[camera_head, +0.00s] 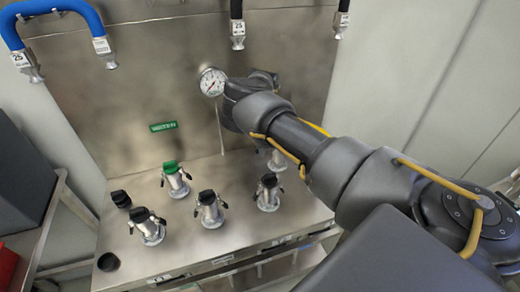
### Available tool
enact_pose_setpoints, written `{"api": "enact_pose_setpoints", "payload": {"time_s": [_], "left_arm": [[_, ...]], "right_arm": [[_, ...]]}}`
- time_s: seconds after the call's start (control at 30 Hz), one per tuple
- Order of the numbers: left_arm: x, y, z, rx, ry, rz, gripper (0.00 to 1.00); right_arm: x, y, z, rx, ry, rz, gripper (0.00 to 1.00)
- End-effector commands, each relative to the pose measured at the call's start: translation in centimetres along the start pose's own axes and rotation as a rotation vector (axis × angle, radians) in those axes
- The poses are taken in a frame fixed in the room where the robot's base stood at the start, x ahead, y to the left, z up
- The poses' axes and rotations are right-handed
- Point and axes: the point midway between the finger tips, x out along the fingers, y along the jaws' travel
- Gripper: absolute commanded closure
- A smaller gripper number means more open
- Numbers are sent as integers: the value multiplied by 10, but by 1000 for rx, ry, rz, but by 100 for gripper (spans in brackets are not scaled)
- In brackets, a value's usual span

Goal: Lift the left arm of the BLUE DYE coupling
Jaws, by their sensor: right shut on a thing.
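Several metal couplings with side arms stand on the steel bench: a green-topped one (176,182), and black-topped ones at the front left (149,230), in the middle (210,211) and at the right (268,194). Another coupling (277,162) at the back right is partly covered by my right arm. No readable label shows which one is BLUE DYE. My right gripper (238,101) is at the back panel, close right of a round gauge (212,82). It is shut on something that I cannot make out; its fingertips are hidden. My left gripper is out of view.
A blue hose (50,8) with metal ends hangs at the upper left. Two black hose ends hang from above, one at the top middle (237,28) and one at the right (342,20). A green label (163,126) is on the steel back panel (130,90).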

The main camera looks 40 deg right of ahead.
Motion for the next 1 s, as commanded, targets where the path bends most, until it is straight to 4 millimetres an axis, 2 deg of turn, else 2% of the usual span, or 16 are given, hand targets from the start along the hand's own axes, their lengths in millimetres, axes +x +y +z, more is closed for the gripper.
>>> {"api": "enact_pose_setpoints", "payload": {"time_s": [0.5, 0.53, 0.67, 0.7, 1.0], "left_arm": [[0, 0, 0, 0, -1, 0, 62], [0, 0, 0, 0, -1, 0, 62], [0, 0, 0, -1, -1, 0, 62], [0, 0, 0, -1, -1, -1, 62], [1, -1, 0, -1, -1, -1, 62]], "right_arm": [[0, 0, 0, 0, -19, 1, 100], [0, 0, 0, 0, -18, 1, 80], [0, 0, 0, 0, -18, 1, 62], [0, 0, 0, 0, -18, 1, 60], [-3, 0, 0, 0, -17, 0, 60]]}}
